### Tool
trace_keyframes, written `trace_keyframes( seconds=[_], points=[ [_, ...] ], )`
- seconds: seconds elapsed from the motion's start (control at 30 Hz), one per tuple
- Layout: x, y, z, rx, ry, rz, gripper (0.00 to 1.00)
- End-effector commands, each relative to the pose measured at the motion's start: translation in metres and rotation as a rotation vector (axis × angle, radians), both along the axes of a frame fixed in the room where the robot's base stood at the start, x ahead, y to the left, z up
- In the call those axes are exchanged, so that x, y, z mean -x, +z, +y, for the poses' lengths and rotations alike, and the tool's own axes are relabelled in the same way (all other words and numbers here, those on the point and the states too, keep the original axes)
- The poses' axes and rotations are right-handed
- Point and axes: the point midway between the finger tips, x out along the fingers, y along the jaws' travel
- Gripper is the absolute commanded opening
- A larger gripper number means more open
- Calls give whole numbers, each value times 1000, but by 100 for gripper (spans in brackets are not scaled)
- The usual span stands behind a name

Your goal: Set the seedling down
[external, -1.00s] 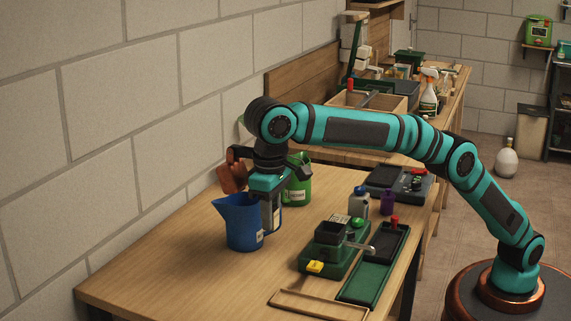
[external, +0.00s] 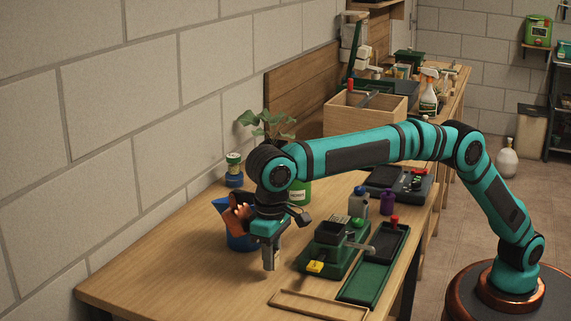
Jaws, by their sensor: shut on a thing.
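My gripper (external: 271,262) points straight down at the left of the dark green tray unit, with its tips low, close to the wooden tabletop. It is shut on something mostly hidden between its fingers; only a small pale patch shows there. I cannot make out seedling leaves in the gripper, nor whether the held thing touches the table. A leafy green plant (external: 267,122) shows behind my wrist, above a green labelled container (external: 299,194); I cannot tell if it stands in it.
A blue jug (external: 240,242) stands just behind and left of my gripper, partly covered. The green tray unit (external: 345,262) with a yellow piece (external: 315,267) is close on the right. A shallow wooden frame (external: 322,309) lies in front. The left front tabletop (external: 170,280) is clear.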

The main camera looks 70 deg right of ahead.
Motion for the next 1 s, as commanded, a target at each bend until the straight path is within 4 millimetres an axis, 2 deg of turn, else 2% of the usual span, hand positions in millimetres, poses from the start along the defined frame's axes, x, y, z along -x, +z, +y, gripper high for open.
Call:
trace_keyframes(
  seconds=[0.1,0.2,0.57,0.6,0.7,1.0],
  points=[
    [0,-18,0,2,0,2,3],
    [0,-28,0,2,0,1,3],
    [0,-31,0,1,0,1,3],
    [0,-31,0,0,0,0,29],
    [0,-31,0,0,0,0,46],
    [0,-30,0,0,0,0,46]
  ],
)
